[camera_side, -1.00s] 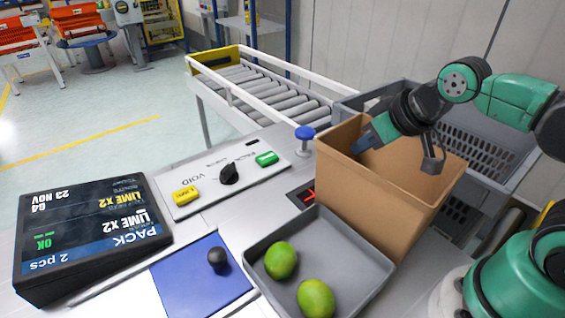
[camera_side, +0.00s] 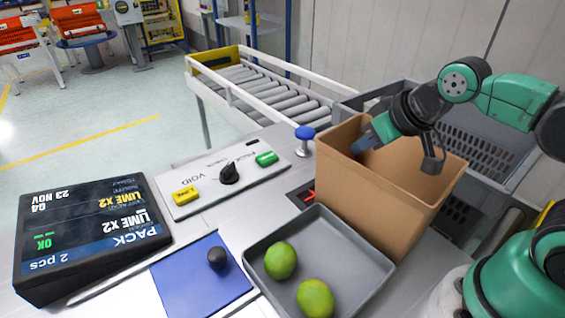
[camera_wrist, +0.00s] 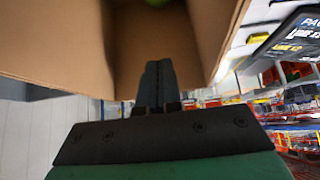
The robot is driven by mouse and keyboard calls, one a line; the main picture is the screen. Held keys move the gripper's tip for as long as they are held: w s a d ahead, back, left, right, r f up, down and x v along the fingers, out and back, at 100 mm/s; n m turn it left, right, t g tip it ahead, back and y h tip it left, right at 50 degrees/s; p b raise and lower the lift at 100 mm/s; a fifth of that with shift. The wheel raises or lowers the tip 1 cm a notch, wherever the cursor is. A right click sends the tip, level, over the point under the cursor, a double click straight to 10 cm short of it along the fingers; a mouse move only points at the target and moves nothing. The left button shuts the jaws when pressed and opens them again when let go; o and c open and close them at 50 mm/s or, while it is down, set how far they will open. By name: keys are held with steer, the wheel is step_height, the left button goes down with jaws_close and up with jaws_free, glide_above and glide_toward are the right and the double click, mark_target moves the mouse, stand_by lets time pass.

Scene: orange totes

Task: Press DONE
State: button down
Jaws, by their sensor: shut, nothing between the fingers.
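The control panel (camera_side: 206,196) carries a yellow button (camera_side: 186,196) with small lettering, a black knob (camera_side: 229,173) and a green button (camera_side: 266,158). VOID is readable on the panel; I cannot read which button is marked DONE. My gripper (camera_side: 363,144) is at the mouth of the cardboard box (camera_side: 372,204), right of the panel and apart from both buttons. In the wrist view my gripper's fingers (camera_wrist: 157,72) are together and empty, pointing into the box (camera_wrist: 50,38). A bit of something green (camera_wrist: 157,2) shows inside it.
A grey tray (camera_side: 350,262) with two limes (camera_side: 281,260) stands in front of the box. A blue-topped post (camera_side: 305,134) stands between panel and box. A black knob on a blue plate (camera_side: 190,282) and a display (camera_side: 88,232) reading PACK LIME X2 are at left.

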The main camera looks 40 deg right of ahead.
stand_by(0.3)
step_height(320, 180, up, 5)
steer(key=g+h, duration=0.1)
steer(key=h, duration=0.6)
glide_above(267, 159)
step_height(267, 159, down, 6)
steer(key=shift+f+m, duration=0.2)
steer(key=shift+m, duration=0.1)
steer(key=shift+f, duration=4.35)
steer(key=shift+f, duration=0.15)
